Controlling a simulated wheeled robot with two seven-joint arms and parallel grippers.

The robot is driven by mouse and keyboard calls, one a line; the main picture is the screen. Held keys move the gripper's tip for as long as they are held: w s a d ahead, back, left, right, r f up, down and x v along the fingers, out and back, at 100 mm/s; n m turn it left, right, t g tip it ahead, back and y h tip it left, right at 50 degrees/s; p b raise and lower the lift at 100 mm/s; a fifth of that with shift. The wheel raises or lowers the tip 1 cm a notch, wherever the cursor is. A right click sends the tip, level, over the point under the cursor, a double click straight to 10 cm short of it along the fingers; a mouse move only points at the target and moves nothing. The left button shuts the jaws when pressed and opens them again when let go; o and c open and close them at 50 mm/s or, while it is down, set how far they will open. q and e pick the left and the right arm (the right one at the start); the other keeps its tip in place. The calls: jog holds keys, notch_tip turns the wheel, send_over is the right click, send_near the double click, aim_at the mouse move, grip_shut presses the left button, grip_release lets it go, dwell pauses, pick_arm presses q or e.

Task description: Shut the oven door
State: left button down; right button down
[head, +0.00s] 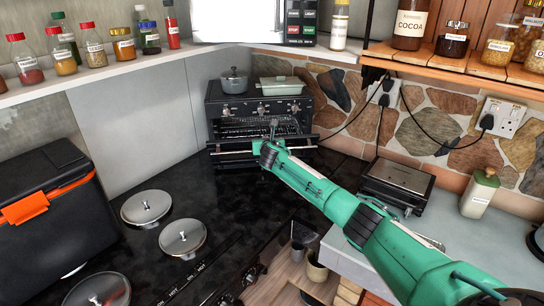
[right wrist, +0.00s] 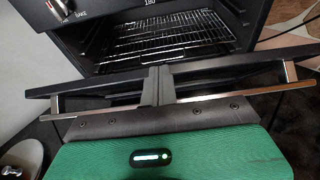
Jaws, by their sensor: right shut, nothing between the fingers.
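The small black oven (head: 258,108) stands in the back corner with its rack visible inside. Its door (head: 228,154) is folded down and open, sticking out toward me. In the right wrist view the open door (right wrist: 95,88) and its metal handle bar (right wrist: 225,95) cross the picture below the oven rack (right wrist: 165,38). My right gripper (head: 273,128) is at the door, near the middle of its width. Its fingers (right wrist: 158,84) are together and empty, overlapping the handle and door edge in the wrist view; I cannot tell whether they touch. My left gripper is not in view.
A grey pot (head: 234,81) and a green dish (head: 281,86) sit on the oven. A grill press (head: 397,182) stands right of my arm. Round hob lids (head: 146,207) and a black box (head: 50,225) are at left. Black worktop before the oven is clear.

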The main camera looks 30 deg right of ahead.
jog(key=w+r, duration=0.1)
jog(key=w+d, duration=0.1)
jog(key=w+r, duration=0.1)
jog(key=w, duration=0.1)
jog(key=shift+d+r, duration=0.3)
jog(key=shift+w+d+r, duration=0.2)
jog(key=shift+w, duration=0.35)
jog(key=shift+w+d+r, duration=0.15)
jog(key=shift+w+d, duration=0.05)
jog(key=shift+w, duration=0.3)
jog(key=shift+r, duration=0.15)
